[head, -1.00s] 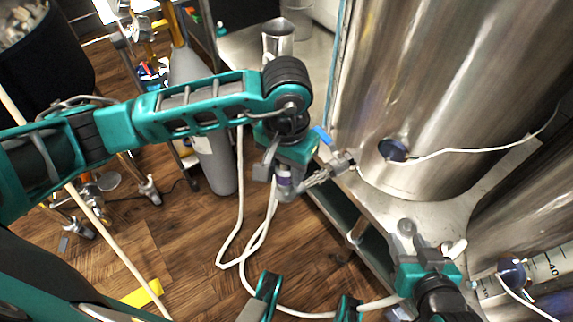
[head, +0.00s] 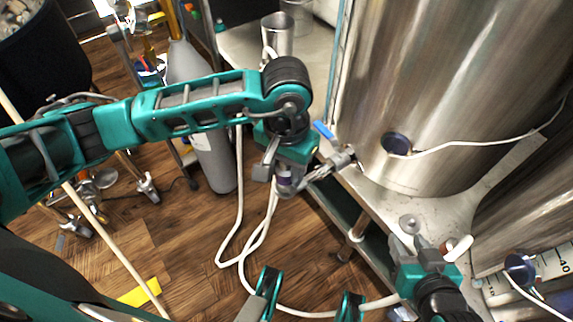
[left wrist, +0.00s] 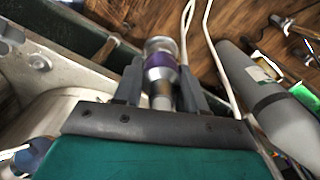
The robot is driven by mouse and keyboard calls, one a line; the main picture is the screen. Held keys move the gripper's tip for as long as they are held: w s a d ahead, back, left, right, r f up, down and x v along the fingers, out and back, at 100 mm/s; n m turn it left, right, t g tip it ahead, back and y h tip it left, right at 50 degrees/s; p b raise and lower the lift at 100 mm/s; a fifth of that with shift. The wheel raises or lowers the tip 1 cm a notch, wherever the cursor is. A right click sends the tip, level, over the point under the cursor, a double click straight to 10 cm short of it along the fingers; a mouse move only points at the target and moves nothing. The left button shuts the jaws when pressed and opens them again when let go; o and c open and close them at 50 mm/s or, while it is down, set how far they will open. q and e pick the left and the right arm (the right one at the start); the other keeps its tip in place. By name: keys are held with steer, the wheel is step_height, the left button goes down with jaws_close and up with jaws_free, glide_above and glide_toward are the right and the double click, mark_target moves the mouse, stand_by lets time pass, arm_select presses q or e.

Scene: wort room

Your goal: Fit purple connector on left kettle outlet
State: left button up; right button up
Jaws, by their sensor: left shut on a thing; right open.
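My left gripper (head: 281,172) is shut on the purple connector (head: 285,182), holding it above the floor beside the left kettle's outlet. The connector has a purple band and metal ends, and shows between the fingers in the left wrist view (left wrist: 160,60). The left kettle (head: 440,80) is a large steel vessel. Its outlet (head: 338,163) is a metal valve with a blue lever (head: 324,130), reaching down-left close to the connector. I cannot tell whether they touch. My right gripper (head: 432,245) is open at the lower right, near the stand's front edge.
A pale hose (head: 232,245) loops below the connector over the wooden floor. A grey gas cylinder (head: 213,160) stands behind my left arm. Another steel vessel (head: 530,190) is at right.

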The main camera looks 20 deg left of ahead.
arm_select(q)
steer(key=shift+f, duration=0.3)
steer(key=o, duration=1.2)
step_height(320, 180, up, 13)
steer(key=shift+p, duration=1.05)
steer(key=shift+s, duration=0.1)
